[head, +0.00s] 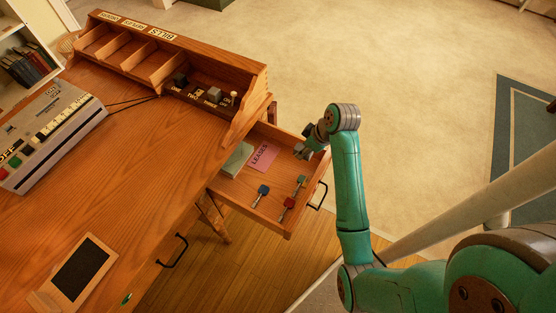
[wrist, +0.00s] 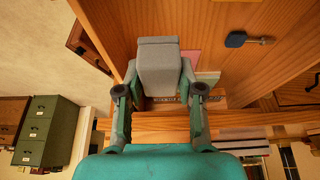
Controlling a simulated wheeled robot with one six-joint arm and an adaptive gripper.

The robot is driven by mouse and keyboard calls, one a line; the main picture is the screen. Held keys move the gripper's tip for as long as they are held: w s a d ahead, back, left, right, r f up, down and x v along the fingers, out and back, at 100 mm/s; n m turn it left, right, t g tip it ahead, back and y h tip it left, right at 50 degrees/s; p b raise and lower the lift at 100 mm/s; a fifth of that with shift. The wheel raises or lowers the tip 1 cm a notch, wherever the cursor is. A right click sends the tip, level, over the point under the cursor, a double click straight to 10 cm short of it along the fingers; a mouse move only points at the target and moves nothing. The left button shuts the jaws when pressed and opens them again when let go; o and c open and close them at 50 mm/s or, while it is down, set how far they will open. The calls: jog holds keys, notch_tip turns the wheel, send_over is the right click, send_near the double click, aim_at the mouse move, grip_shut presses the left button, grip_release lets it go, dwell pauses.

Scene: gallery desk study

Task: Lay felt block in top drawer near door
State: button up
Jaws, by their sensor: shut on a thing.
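The felt block (wrist: 158,65) is a grey block held between the two fingers of my gripper (wrist: 158,88) in the wrist view. In the head view my gripper (head: 306,150) is over the right inner part of an open wooden drawer (head: 235,190), near its side wall. The block is small and mostly hidden there behind my gripper and arm. The drawer holds a pink LEASES paper (head: 263,157), a pale green flat item (head: 237,159) and keys with blue (head: 262,190), red (head: 289,203) and green (head: 301,181) heads. I cannot tell whether the block touches the drawer.
The desk top (head: 130,185) lies left of the drawer, with a grey button machine (head: 50,130), a dark-screened tablet (head: 82,268) and a sorter (head: 165,70). The drawer front has a black handle (head: 318,195). The drawer floor has bare room at its left front.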

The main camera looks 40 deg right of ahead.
aim_at(298, 167)
notch_tip(298, 167, down, 10)
jog(key=shift+r, duration=0.15)
dwell(0.4)
jog(key=o, duration=1.1)
jog(key=v, duration=1.2)
